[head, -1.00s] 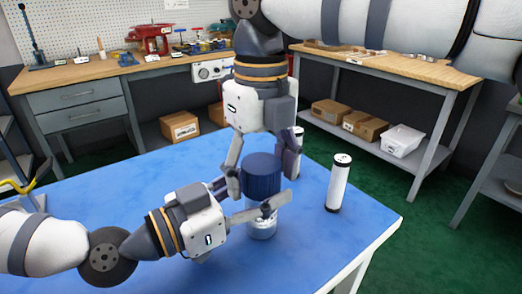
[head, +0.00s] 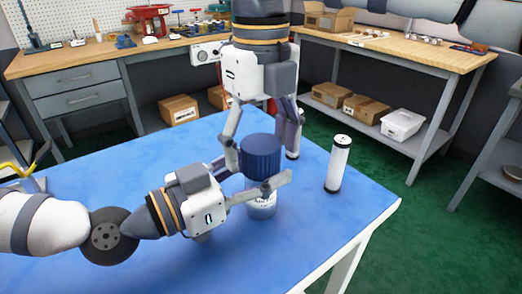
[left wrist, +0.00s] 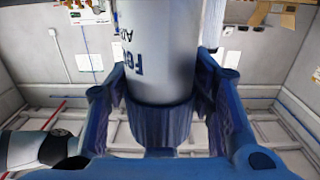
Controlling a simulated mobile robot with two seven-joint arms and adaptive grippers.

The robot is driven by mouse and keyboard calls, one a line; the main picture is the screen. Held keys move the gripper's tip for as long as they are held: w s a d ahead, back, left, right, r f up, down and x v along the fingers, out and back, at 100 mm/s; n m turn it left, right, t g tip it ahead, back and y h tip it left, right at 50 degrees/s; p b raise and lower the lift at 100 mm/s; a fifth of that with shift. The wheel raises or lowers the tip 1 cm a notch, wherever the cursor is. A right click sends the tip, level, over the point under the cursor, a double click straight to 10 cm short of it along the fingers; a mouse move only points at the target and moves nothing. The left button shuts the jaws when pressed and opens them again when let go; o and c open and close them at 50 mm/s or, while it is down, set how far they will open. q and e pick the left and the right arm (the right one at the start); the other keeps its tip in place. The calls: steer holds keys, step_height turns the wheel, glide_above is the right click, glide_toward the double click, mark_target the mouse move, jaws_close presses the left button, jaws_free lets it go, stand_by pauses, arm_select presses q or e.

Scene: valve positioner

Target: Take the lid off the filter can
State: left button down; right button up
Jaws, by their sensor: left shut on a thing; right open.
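The filter can (head: 262,207) stands upright on the blue table, with a white printed body and a ribbed dark blue lid (head: 261,157) on top. My left gripper (head: 254,188) is shut on the can just below the lid. In the left wrist view, the can body (left wrist: 160,45) appears upside down between the fingers of my left gripper (left wrist: 163,95), with the lid (left wrist: 160,125) below it. My right gripper (head: 262,160) points down from above. It is open, with its fingers on either side of the lid; whether they touch it is unclear.
A white cylinder with a dark top (head: 338,164) stands to the right on the blue table (head: 130,190). Workbenches (head: 420,55) stand behind. The table's left part is mostly clear.

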step_height(320, 180, up, 3)
arm_select(q)
steer(key=c, duration=0.7)
jaws_free()
steer(key=shift+a, duration=0.1)
